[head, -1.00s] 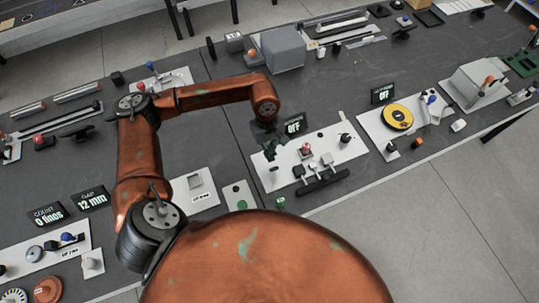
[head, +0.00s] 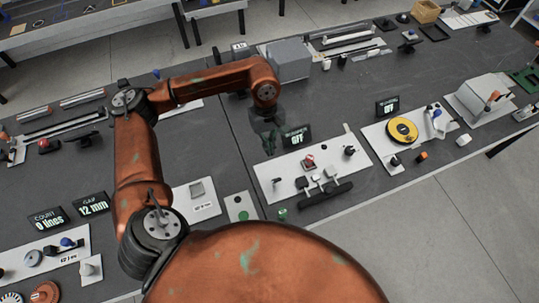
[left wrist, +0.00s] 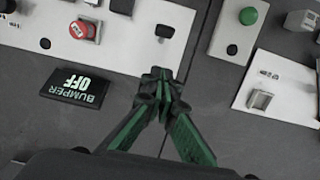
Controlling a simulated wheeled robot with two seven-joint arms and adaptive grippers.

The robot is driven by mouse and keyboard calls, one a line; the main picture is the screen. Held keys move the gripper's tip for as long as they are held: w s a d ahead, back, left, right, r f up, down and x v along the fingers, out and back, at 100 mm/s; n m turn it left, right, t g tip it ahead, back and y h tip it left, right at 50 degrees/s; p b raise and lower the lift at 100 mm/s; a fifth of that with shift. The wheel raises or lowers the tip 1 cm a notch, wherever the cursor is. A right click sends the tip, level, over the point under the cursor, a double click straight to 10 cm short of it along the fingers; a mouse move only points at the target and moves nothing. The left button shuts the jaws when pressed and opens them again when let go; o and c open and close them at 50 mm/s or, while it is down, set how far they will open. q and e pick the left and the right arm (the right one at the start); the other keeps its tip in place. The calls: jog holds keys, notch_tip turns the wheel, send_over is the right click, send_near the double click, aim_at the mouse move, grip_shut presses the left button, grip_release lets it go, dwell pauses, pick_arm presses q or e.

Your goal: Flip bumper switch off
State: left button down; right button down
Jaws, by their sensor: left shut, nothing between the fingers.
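The bumper display (head: 297,136) is a black block reading "BUMPER OFF"; it reads upside down in the left wrist view (left wrist: 75,86). The white panel (head: 262,168) in front of it carries a red button (head: 310,161) and a small dark upright piece (head: 276,181) near its left end, which looks like the switch. In the left wrist view that piece (left wrist: 165,32) is near the panel's corner, beyond my fingertips. My left gripper (left wrist: 160,76) is shut and empty. In the head view it (head: 270,146) hangs just left of the display, apart from the panel. My right gripper is out of view.
A plate with a green button (head: 238,205) lies left of the panel, and a black bar (head: 325,195) runs along its front. A grey box (head: 289,60) stands behind. A second display (head: 387,106) and a yellow disc (head: 403,130) are to the right.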

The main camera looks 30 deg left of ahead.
pick_arm(q)
jog(key=shift+s+d+r, duration=0.1)
jog(key=shift+d+r, duration=0.15)
jog(key=shift+r, duration=0.75)
jog(key=shift+d+r, duration=0.2)
jog(key=shift+r, duration=0.8)
